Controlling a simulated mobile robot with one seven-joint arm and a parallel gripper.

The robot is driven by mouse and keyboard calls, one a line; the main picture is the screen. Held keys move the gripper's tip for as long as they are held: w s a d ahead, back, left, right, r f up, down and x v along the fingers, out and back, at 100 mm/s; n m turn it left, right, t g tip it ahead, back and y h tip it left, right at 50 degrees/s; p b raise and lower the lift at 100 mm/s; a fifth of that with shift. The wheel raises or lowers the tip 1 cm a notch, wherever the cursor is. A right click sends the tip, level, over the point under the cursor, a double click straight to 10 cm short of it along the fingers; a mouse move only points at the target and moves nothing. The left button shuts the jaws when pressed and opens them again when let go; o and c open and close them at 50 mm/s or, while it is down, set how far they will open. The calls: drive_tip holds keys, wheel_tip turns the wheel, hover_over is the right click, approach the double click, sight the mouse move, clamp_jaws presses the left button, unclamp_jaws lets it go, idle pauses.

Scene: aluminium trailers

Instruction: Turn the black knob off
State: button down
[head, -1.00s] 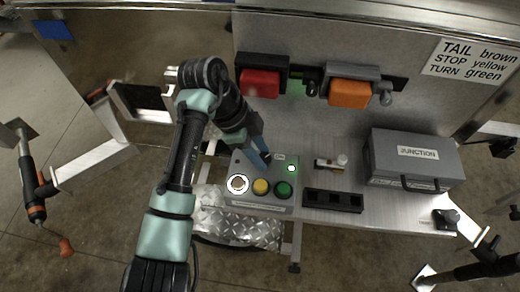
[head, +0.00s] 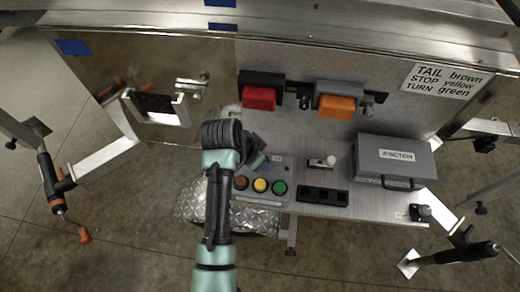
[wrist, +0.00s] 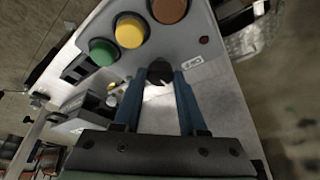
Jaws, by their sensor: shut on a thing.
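The grey control box (head: 262,199) sits on the metal shelf in the head view. In the wrist view the black knob (wrist: 160,70) is on the face of this box (wrist: 186,42), near a small label. My gripper (wrist: 158,80) has its two blue fingers on either side of the knob, shut on it. In the head view my gripper (head: 262,162) reaches the back of the box, and my arm hides the knob. The brown button (head: 241,182) is unlit. The small indicator (wrist: 204,40) looks dark red and unlit.
A yellow button (head: 260,185) and a green button (head: 279,187) are on the box. A red lamp (head: 259,98) and an orange lamp (head: 337,106) are on the panel behind. The junction box (head: 393,160) and another dark knob (head: 421,212) stand right.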

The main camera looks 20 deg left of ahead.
drive_tip(key=n+p, duration=0.1)
drive_tip(key=n+y+p, duration=0.1)
drive_tip(key=n, duration=0.1)
drive_tip(key=n+p, duration=0.1)
drive_tip(key=p, duration=0.1)
drive_tip(key=shift+d+r+y, duration=0.2)
drive_tip(key=shift+d+y, duration=0.1)
drive_tip(key=shift+d+f+n+y+p, duration=0.1)
drive_tip(key=shift+n+y+p, duration=0.35)
drive_tip(key=shift+n, duration=0.55)
drive_tip(key=shift+f+n+y+p, duration=0.1)
drive_tip(key=shift+n+y+p, duration=0.15)
drive_tip(key=shift+n+p, duration=0.55)
drive_tip(key=shift+n, duration=0.3)
drive_tip(key=shift+c, duration=2.3)
unclamp_jaws()
drive_tip(key=v, duration=1.3)
drive_tip(key=shift+s+p, duration=0.2)
drive_tip(key=shift+p, duration=0.15)
